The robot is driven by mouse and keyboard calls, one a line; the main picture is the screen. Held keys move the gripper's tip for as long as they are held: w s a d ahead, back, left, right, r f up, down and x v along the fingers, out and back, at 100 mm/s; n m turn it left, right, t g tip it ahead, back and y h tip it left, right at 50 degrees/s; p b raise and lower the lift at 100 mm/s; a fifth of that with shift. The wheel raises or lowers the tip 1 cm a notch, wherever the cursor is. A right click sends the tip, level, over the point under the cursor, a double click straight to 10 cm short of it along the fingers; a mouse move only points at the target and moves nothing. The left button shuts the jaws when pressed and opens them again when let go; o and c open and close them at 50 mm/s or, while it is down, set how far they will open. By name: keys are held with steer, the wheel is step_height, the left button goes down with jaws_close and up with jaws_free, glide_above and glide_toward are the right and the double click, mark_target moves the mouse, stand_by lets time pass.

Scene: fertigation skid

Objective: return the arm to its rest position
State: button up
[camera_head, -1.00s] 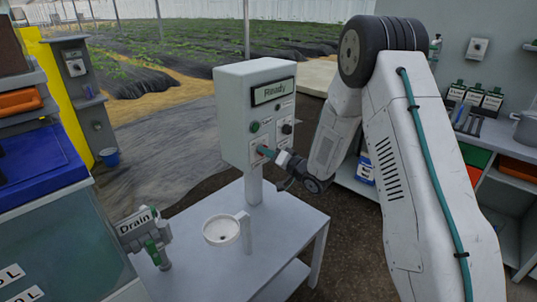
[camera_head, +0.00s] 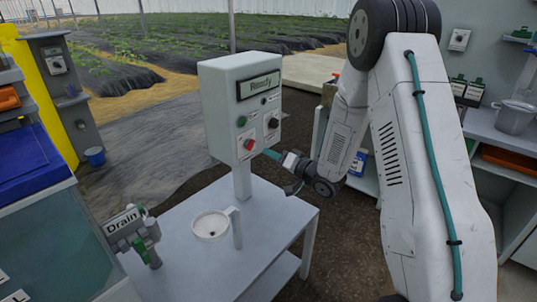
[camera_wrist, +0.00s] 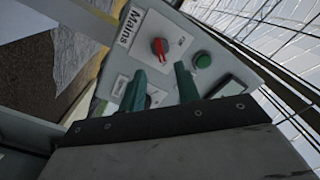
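My gripper (camera_head: 271,154) is at the lower right of the white control box (camera_head: 220,110), with its teal fingertips just off the panel's edge in the head view. In the wrist view its two teal fingers (camera_wrist: 160,78) stand apart with nothing between them, so it is open and empty. The control box panel also shows in the wrist view (camera_wrist: 210,45), beyond the fingers. My arm is bent, with the forearm reaching down and left to the box.
The box stands on a grey table (camera_head: 185,262) with a white round cup (camera_head: 210,225) and a Drain valve (camera_head: 130,232). Its panel carries a red knob (camera_head: 249,144), a black knob (camera_head: 273,122) and a "Ready" display (camera_head: 258,85). Shelves with a pot (camera_head: 515,118) stand at right.

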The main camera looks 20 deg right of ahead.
steer(key=shift+f, duration=0.1)
stand_by(0.3)
steer(key=s+d+f+g+h, duration=0.3)
steer(key=d+f+g+h, duration=0.25)
steer(key=f, duration=0.35)
steer(key=s+d+r+n+g+h, duration=0.1)
steer(key=s+d+r+g+h, duration=0.25)
steer(key=s, duration=0.35)
steer(key=s+a+r+g, duration=0.1)
steer(key=s+a+r, duration=0.2)
steer(key=s+r, duration=0.4)
steer(key=s+a+r+n+g, duration=0.1)
steer(key=s+a+r, duration=0.3)
steer(key=s+r, duration=0.4)
steer(key=s+a+r+n+g, duration=0.1)
steer(key=s+a+r+g, duration=0.2)
steer(key=s+r, duration=0.5)
steer(key=s+a, duration=0.1)
steer(key=s, duration=0.8)
steer(key=shift+s, duration=0.15)
